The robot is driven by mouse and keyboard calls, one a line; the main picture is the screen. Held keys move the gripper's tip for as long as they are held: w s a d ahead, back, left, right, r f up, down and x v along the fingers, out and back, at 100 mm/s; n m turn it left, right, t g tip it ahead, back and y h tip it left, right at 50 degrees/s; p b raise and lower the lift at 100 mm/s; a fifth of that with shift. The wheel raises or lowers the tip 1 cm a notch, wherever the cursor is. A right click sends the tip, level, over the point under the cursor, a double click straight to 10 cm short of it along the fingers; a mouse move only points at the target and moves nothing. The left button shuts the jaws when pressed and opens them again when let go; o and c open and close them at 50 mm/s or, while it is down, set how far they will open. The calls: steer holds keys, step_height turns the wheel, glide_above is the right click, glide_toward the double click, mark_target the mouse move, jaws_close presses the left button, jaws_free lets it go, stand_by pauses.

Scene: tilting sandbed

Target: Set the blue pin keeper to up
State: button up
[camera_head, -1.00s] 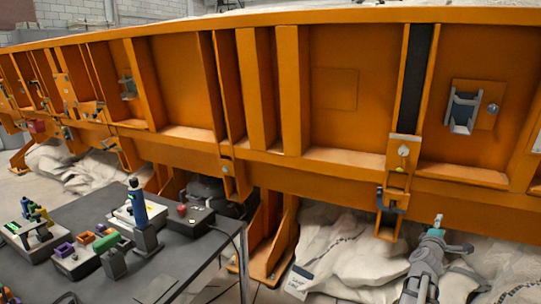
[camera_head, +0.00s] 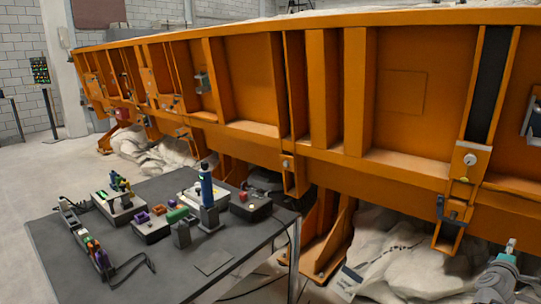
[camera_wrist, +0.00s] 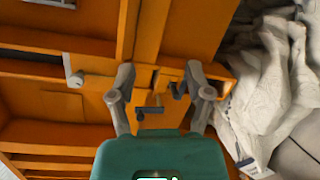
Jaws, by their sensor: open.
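A dark blue curved piece, which looks like the blue pin keeper (camera_head: 452,213), sits on the narrow orange bracket low on the right of the sandbed frame in the head view. In the wrist view a small dark blue part (camera_wrist: 179,90) shows on the orange bracket, close to the right finger; whether they touch I cannot tell. My gripper (camera_head: 510,246) is at the lower right of the head view, below and right of the bracket. In the wrist view my gripper (camera_wrist: 159,74) has its two grey fingers wide apart with nothing held between them. Whether the keeper is up or down is unclear.
Pale sacks (camera_head: 395,262) lie under the frame. A dark table (camera_head: 215,263) with several small devices stands at the left. Bare floor shows at far left.

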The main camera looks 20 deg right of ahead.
steer(key=w+a+f+t+y, duration=0.2)
steer(key=w+a+f+y, duration=0.15)
steer(key=w+a, duration=0.45)
steer(key=w+a+f+t+y, duration=0.1)
steer(key=w+a+f+y, duration=0.1)
steer(key=w+a+y, duration=0.35)
steer(key=w+a+f+t+y, duration=0.2)
steer(key=w+a+f, duration=0.1)
steer(key=w+a, duration=0.65)
steer(key=w+a+f+m+g+y, duration=0.1)
steer(key=a+f+g+y, duration=0.15)
steer(key=a, duration=0.75)
steer(key=w+a+f+m+g+y, duration=0.15)
steer(key=a+f, duration=0.25)
steer(key=a, duration=0.6)
steer(key=a+f+m+g+y, duration=0.1)
steer(key=a+f+g+y, duration=0.15)
steer(key=a, duration=0.65)
steer(key=s+a+f+m+g, duration=0.1)
steer(key=s+a+m+g, duration=0.15)
steer(key=s+a, duration=0.4)
steer(key=s+a+f+m+g, duration=0.2)
steer(key=s+a+g, duration=0.1)
steer(key=a, duration=0.6)
step_height(320, 180, up, 32)
steer(key=p, duration=3.2)
steer(key=shift+w+r, duration=0.2)
steer(key=shift+d, duration=0.1)
steer(key=shift+c, duration=0.6)
